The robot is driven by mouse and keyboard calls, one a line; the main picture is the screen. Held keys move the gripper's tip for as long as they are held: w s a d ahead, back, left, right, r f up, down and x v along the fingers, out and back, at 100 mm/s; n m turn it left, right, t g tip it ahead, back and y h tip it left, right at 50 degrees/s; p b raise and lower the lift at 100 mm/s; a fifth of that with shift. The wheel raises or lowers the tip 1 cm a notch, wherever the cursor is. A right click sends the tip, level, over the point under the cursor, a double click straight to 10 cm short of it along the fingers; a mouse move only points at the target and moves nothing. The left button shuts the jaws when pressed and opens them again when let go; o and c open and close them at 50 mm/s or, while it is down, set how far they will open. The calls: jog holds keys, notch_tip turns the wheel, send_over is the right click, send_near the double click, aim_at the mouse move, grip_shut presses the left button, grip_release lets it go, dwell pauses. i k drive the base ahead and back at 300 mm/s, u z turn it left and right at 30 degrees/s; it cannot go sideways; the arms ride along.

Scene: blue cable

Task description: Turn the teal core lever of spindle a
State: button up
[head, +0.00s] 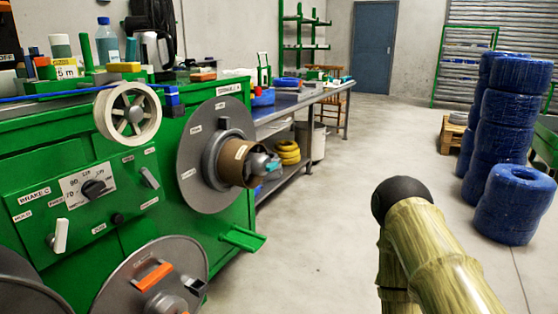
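A large grey disc (190,158) stands upright on the right end of the green machine, below a small label (229,89) that is too small to read surely. A brown core (234,163) sticks out from its middle toward the right. A teal lever (272,166) sits with a grey fitting at the core's outer end. I cannot tell the lever's exact angle. A second, lower disc (140,290) with an orange handle (153,275) is cut off by the bottom edge. My gripper's fingers do not show in the head view.
A bamboo-textured limb with a black rounded end (402,196) rises at the lower right, apart from the spindle. A green pedal (242,237) juts out below the disc. Blue coils (508,120) are stacked at the right. A workbench (290,97) stands behind; the middle floor is clear.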

aim_at(269, 167)
jog(key=k, duration=0.55)
jog(key=z, duration=0.45)
jog(key=i, duration=1.2)
jog(key=u, duration=0.65)
